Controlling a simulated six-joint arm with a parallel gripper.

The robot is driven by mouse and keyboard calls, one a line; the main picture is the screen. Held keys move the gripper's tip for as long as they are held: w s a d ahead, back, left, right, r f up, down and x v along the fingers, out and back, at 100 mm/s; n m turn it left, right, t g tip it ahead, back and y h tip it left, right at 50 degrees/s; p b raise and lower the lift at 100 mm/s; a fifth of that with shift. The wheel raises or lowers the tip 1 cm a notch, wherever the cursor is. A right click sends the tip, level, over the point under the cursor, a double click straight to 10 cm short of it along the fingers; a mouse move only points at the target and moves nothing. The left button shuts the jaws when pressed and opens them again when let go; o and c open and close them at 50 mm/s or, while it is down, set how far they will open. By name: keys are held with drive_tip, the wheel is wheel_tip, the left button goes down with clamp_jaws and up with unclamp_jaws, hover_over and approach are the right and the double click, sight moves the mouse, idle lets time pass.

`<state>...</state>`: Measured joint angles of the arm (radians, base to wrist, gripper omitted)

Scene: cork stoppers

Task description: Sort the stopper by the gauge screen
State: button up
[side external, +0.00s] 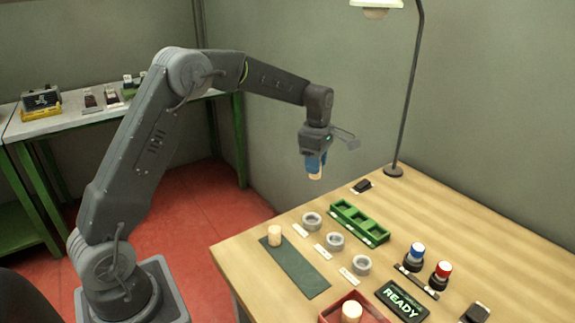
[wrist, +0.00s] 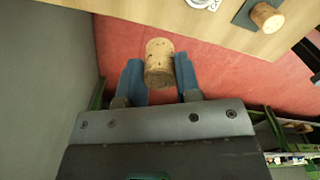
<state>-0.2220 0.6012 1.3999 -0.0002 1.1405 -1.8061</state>
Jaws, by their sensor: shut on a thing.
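My gripper (side external: 315,165) is raised above the back left of the wooden table, with blue fingers shut on a cork stopper (wrist: 159,64). The stopper's lower end shows below the fingers in the side external view (side external: 316,175). The gauge screen (side external: 403,301) at the table's front reads READY in green letters. Another cork stopper (side external: 274,235) stands at the far end of the dark green mat (side external: 301,273).
Three grey rings (side external: 335,241) with white labels stand in a row beside the mat. A green compartment rack (side external: 360,221) is behind them. A blue button (side external: 417,251) and a red button (side external: 442,269) stand right of it. A lamp pole (side external: 409,95) rises at the back.

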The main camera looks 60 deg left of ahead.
drive_tip(key=w+d+f+m, duration=0.1)
drive_tip(key=w+d+m, duration=0.1)
drive_tip(key=w+d, duration=0.4)
drive_tip(key=shift+a+f, duration=0.15)
drive_tip(key=shift+f, duration=3.25)
drive_tip(key=shift+f, duration=1.35)
drive_tip(key=o, duration=1)
wheel_tip(320, 180, up, 14)
drive_tip(key=shift+f, duration=0.1)
